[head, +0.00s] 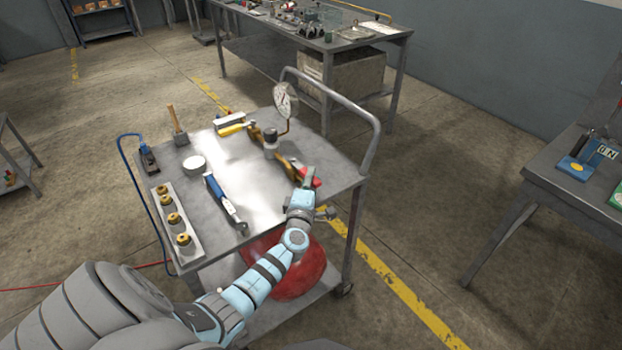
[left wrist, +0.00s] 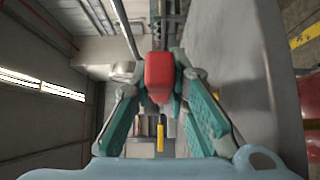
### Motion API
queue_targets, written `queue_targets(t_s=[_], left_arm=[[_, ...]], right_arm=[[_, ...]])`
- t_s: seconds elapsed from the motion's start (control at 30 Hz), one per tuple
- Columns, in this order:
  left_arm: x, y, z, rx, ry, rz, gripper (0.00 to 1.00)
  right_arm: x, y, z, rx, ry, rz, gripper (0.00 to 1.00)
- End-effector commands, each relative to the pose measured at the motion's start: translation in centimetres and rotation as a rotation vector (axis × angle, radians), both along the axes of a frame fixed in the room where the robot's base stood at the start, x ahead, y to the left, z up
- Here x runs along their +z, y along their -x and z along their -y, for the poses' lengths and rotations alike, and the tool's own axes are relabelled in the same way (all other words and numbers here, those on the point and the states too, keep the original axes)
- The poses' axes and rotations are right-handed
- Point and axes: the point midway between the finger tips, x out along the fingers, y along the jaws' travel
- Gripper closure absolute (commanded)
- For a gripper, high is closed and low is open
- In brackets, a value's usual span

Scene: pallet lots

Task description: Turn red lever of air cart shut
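The air cart (head: 262,205) is a grey wheeled cart with a pressure gauge (head: 286,100) on a brass pipe assembly (head: 283,163). The red lever (head: 316,182) is at the near right end of that pipe, by the cart's right edge. My left gripper (head: 307,181) reaches over the front right corner to the lever and hides part of it. In the left wrist view the red lever (left wrist: 160,76) stands between my fingertips, which close in on both its sides. The lever's angle to the pipe is hard to tell. My right gripper is not in view.
On the cart lie a blue-handled tool (head: 222,200), a white roll (head: 195,165), a mallet (head: 178,126) and a tray with several brass fittings (head: 178,225). The push handle (head: 372,130) rises at the right. A red tank (head: 305,270) is below. Tables stand behind and right.

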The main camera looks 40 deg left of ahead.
Motion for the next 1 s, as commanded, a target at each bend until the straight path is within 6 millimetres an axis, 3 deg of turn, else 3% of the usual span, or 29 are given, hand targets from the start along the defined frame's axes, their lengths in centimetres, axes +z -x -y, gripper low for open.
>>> queue_targets(t_s=[0.23, 0.33, 0.5, 0.6, 0.93, 0.97, 1.0], left_arm=[[-0.1, 0.2, -0.1, -0.016, -0.003, -0.001, 1.00], [-0.2, 1.1, -0.7, -0.116, -0.010, 0.000, 1.00], [-0.8, 2.5, -1.6, -0.320, -0.011, 0.004, 1.00], [-0.6, 2.9, -1.7, -0.375, -0.009, 0.002, 1.00], [0.0, 3.1, -1.6, -0.397, -0.002, -0.001, 1.00], [0.0, 3.1, -1.6, -0.397, -0.001, -0.001, 0.82], [0.0, 3.1, -1.6, -0.397, -0.001, 0.000, 0.76]], right_arm=[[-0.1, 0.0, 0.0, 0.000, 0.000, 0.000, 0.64], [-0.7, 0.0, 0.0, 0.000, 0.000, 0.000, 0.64], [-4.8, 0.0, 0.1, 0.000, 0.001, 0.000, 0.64], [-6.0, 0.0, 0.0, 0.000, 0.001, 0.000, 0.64], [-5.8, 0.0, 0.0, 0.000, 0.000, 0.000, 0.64], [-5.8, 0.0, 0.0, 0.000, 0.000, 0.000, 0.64], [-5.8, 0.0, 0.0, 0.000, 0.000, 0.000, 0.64]])
